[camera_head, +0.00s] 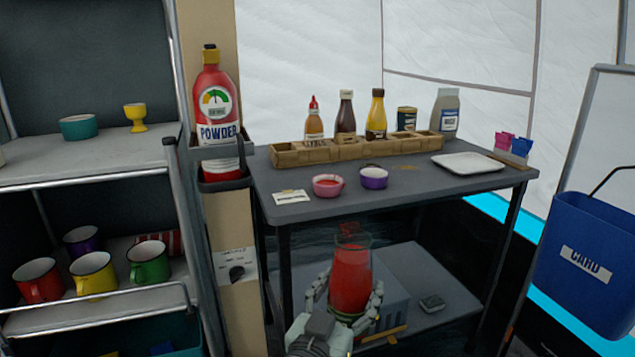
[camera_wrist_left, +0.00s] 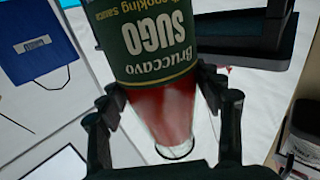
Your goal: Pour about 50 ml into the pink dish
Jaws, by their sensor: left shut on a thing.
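My left gripper (camera_head: 348,292) is shut on a glass jar of red sauce (camera_head: 351,276). The jar looks roughly upright in the head view, with clear glass above the red and a small red patch near its top. In the left wrist view, the jar (camera_wrist_left: 160,55) has a dark green label reading "Bruccavo SUGO", with the gripper fingers (camera_wrist_left: 163,110) on either side. The pink dish (camera_head: 327,190) sits on the grey table, above and slightly left of the jar in the picture; its inside looks reddish. My right gripper is not in view.
A purple bowl (camera_head: 374,181) stands close right of the pink dish, and a white card (camera_head: 292,198) lies left of it. A wooden rack (camera_head: 290,157) with bottles runs behind. A white tray (camera_head: 468,163) lies at right. The table's front edge (camera_head: 340,216) is near the jar's top.

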